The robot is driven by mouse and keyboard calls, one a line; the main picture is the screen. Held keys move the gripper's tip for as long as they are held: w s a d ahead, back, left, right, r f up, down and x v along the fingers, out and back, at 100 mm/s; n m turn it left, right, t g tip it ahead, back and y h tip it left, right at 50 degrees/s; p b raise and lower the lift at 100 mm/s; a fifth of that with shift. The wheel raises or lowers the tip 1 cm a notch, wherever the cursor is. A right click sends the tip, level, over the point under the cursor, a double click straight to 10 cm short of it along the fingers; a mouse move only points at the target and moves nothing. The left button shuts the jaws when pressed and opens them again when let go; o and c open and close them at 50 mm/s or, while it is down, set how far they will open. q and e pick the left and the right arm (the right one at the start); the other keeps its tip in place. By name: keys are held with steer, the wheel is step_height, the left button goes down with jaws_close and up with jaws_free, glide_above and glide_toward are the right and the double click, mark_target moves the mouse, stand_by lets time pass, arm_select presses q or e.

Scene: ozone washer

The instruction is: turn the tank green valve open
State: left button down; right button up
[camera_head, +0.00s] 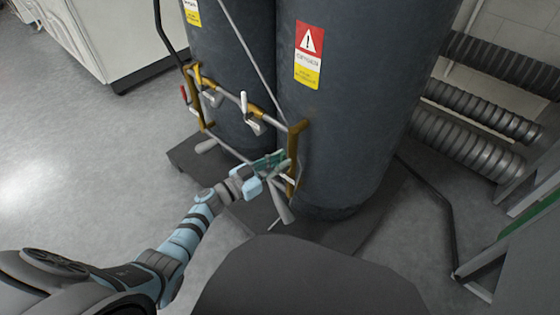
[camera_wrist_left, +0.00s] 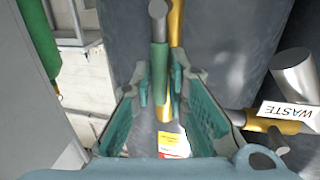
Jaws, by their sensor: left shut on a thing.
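The green valve handle (camera_wrist_left: 159,62) is a slim green bar with a grey end, upright in the left wrist view. It stands between the fingers of my left gripper (camera_wrist_left: 161,88), which are shut on it. In the head view my left gripper (camera_head: 270,163) is at the brass fitting on the lower right of the tank's pipe frame; the gripper's green fingers mostly hide the handle there. A brass pipe (camera_wrist_left: 176,22) runs just behind the handle. My right gripper is not in view.
Two dark tanks (camera_head: 350,110) stand close behind the gripper. White-handled valves (camera_head: 252,124) and a red one (camera_head: 184,93) sit on the frame. A grey cylinder (camera_wrist_left: 297,72) and a WASTE label (camera_wrist_left: 290,114) are at right in the wrist view. Floor is clear at left.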

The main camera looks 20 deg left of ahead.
arm_select(q)
steer(key=c, duration=1.6)
jaws_free()
steer(key=shift+o, duration=0.2)
steer(key=v, duration=1.2)
steer(key=shift+a, duration=0.1)
